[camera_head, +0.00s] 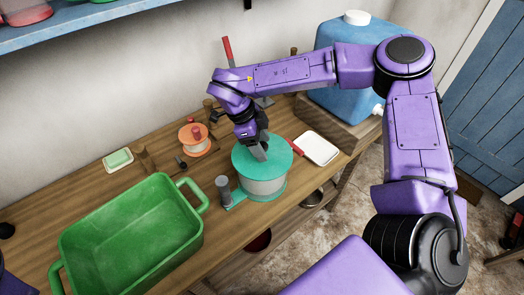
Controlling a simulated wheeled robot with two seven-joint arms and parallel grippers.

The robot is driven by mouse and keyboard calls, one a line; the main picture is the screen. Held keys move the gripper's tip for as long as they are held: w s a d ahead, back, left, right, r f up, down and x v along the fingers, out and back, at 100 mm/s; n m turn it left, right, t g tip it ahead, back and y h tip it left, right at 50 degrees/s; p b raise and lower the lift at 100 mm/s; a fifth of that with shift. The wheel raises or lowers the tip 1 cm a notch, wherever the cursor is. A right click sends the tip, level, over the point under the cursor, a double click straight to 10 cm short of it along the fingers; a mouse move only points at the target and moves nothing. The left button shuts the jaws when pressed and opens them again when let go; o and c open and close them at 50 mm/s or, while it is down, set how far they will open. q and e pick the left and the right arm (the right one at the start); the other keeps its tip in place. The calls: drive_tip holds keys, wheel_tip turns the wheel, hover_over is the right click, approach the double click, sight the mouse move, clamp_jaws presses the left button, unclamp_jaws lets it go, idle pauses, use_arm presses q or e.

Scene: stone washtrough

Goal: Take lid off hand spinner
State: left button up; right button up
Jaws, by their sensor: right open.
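The hand spinner (265,187) stands upright near the table's front edge, a pale drum on a teal base. Its round teal lid (276,160) sits flat on top. A grey upright post (224,187) stands on the left end of the base. My right gripper (260,151) points down over the middle of the lid and hides part of it. Its jaws are open. I cannot tell whether the fingertips touch the lid or what lies between them. My left gripper is not in view.
A green basin (130,240) fills the table's left front. A red spool (195,139), a soap dish (118,160) and a white board (318,149) with a red handle stand around the spinner. A blue water container (340,100) is behind right. A shelf (80,29) hangs at upper left.

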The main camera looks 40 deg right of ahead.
drive_tip(key=shift+d+f, duration=0.2)
drive_tip(key=shift+f, duration=0.25)
drive_tip(key=c, duration=1.1)
drive_tip(key=shift+r, duration=0.1)
drive_tip(key=shift+c, duration=0.2)
